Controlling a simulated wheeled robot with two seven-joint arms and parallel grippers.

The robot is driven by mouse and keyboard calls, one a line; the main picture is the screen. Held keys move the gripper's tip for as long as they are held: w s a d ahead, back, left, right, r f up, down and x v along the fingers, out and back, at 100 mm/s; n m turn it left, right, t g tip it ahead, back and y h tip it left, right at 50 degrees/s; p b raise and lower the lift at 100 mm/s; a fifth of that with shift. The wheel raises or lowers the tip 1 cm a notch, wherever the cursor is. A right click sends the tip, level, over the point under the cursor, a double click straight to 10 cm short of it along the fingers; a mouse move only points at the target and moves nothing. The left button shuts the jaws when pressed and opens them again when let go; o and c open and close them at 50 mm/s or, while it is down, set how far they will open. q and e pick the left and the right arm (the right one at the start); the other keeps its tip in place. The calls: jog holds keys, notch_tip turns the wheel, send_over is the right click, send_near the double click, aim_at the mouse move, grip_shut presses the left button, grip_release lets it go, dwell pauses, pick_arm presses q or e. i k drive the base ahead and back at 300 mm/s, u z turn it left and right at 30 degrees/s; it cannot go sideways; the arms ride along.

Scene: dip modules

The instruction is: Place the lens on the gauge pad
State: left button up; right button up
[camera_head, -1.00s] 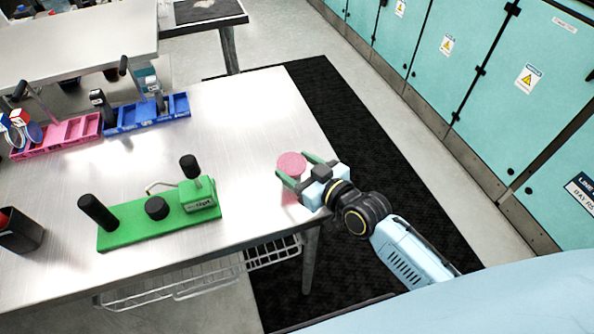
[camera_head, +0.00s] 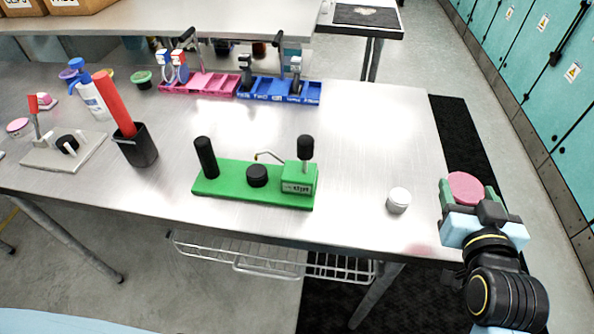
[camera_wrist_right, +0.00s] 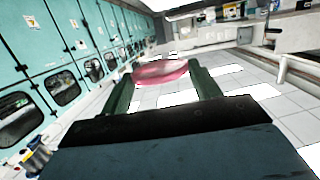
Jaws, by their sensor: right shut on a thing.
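My right gripper (camera_head: 468,192) is shut on a pink round disc (camera_head: 465,187), which looks like a lid, held at the table's right end. The right wrist view shows the disc (camera_wrist_right: 160,72) between the two green fingers. I cannot tell whether the disc is the lens, and no other thing is clearly a lens. A green gauge stand (camera_head: 230,184) lies on the table with a round black pad (camera_head: 257,175) in its middle, bare on top. My left gripper is not in view.
A pink rack (camera_head: 205,85) and a blue rack (camera_head: 280,90) stand at the back. A black cup (camera_head: 137,148) with a red stick, a grey stand (camera_head: 62,153) and a spray bottle (camera_head: 92,100) are at the left. Table around the white jar is clear.

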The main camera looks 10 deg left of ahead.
aim_at(257, 170)
jog(key=z, duration=2.9)
jog(key=k, duration=1.65)
jog(key=u, duration=2.35)
